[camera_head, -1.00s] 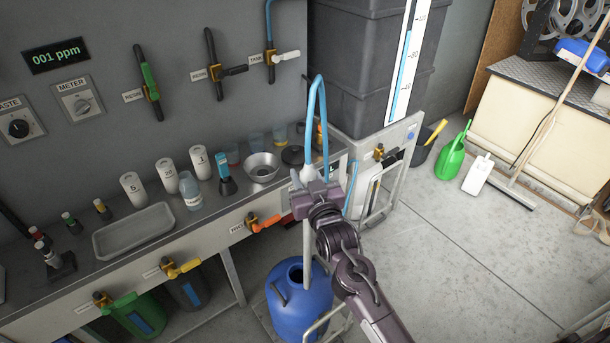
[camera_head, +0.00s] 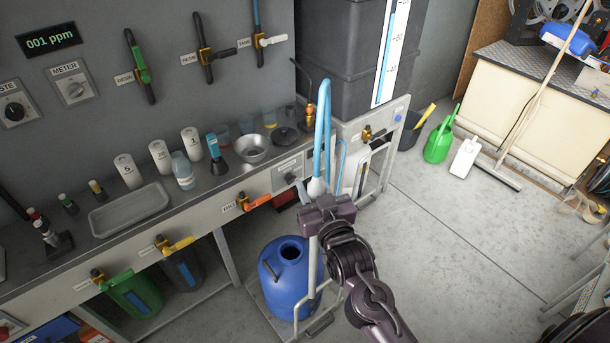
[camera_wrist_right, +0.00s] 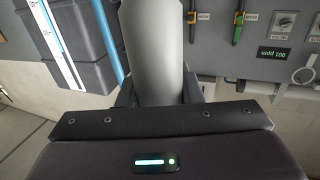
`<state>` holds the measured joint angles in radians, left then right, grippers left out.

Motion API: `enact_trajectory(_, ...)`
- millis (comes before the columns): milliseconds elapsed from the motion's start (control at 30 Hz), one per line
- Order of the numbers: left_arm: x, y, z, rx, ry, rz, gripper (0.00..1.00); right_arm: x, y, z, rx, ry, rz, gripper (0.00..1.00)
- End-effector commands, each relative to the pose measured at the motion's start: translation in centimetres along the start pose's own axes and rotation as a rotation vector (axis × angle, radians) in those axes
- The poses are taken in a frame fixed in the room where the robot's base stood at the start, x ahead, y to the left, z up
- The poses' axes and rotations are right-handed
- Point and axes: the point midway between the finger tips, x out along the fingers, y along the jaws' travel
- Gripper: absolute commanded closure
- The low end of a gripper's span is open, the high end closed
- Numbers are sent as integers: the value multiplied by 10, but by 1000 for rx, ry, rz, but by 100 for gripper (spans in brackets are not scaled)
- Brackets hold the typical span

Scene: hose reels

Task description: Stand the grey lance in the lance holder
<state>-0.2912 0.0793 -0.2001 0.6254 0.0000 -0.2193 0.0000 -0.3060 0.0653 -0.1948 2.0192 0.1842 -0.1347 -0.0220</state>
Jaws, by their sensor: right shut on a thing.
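My right gripper (camera_head: 316,208) is shut on the grey lance (camera_head: 316,187), which stands roughly upright in the jaws. A blue hose rises from its upper end and loops back down. A light grey tube continues below the jaws in front of the blue drum; my gripper hides part of it. In the right wrist view, the lance (camera_wrist_right: 155,50) is a wide grey cylinder between the fingers. I cannot clearly pick out the lance holder. My left gripper is not in view.
A blue drum (camera_head: 285,270) stands on a low trolley just below the gripper. The bench (camera_head: 215,190) carries bottles, a tray (camera_head: 130,208) and a metal bowl (camera_head: 252,148). A green can (camera_head: 440,143) and a broom (camera_head: 510,172) stand at the right. Floor between is clear.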

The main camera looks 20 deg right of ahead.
Motion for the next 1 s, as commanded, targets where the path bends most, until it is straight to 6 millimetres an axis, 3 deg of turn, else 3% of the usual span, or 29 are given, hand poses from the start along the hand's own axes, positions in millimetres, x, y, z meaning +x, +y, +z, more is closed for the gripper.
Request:
enact_trajectory(400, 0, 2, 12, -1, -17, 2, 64, -94, 6, -3, 0, -3, 13, 100)
enact_trajectory(600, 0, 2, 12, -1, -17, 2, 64, -127, 9, -5, 0, 0, 18, 100)
enact_trajectory(1000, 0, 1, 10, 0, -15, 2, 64, -150, 12, -7, 3, 4, 26, 100)
